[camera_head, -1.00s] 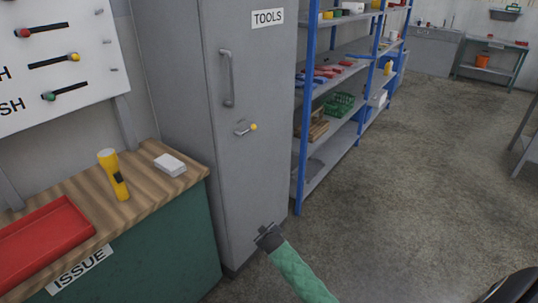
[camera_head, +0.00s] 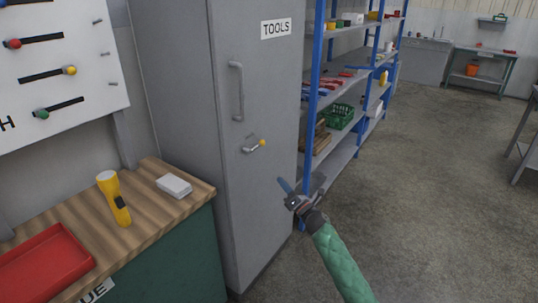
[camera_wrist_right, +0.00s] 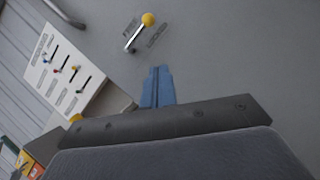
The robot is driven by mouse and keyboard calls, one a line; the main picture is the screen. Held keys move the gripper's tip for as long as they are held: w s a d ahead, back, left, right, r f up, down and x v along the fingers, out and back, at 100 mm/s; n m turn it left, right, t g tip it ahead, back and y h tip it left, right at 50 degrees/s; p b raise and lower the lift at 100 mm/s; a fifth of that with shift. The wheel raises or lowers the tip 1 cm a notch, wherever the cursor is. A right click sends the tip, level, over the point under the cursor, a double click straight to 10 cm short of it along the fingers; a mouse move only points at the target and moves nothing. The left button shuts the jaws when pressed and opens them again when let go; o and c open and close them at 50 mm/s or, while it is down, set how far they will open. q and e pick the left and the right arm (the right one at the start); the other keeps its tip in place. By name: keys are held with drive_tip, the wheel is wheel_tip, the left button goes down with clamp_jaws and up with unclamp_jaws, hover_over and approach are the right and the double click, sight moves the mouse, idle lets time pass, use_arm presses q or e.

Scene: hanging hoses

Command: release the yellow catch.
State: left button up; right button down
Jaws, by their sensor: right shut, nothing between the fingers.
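The catch with a yellow knob (camera_head: 262,143) sits on the grey cabinet door (camera_head: 255,80), below the door's long handle. It is a short metal lever on a small plate, its knob at the right end. In the right wrist view the yellow knob (camera_wrist_right: 148,19) shows at the top, with its lever slanting down to the left. My right gripper (camera_head: 284,185) is below and right of the catch, apart from it. Its blue fingers (camera_wrist_right: 158,85) are shut together and empty, pointing toward the door. My left gripper is not in view.
A wall board (camera_head: 60,65) with red, yellow and green sliding knobs hangs at the left. A wooden-topped bench (camera_head: 150,215) holds a yellow torch (camera_head: 113,198), a white box (camera_head: 174,186) and a red tray (camera_head: 45,262). Blue-framed shelves (camera_head: 317,75) stand right of the cabinet.

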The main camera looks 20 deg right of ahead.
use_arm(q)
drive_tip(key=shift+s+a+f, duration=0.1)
use_arm(e)
drive_tip(key=shift+a+n, duration=0.2)
drive_tip(key=shift+n, duration=0.7)
use_arm(q)
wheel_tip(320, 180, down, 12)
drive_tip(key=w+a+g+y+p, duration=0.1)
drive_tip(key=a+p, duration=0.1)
drive_tip(key=p, duration=0.3)
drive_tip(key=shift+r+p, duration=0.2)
drive_tip(key=shift+p, duration=0.1)
use_arm(e)
drive_tip(key=d+r+x, duration=0.1)
drive_tip(key=r+x, duration=0.1)
drive_tip(key=x, duration=1)
drive_tip(key=shift+d+r, duration=0.15)
drive_tip(key=shift+r, duration=0.15)
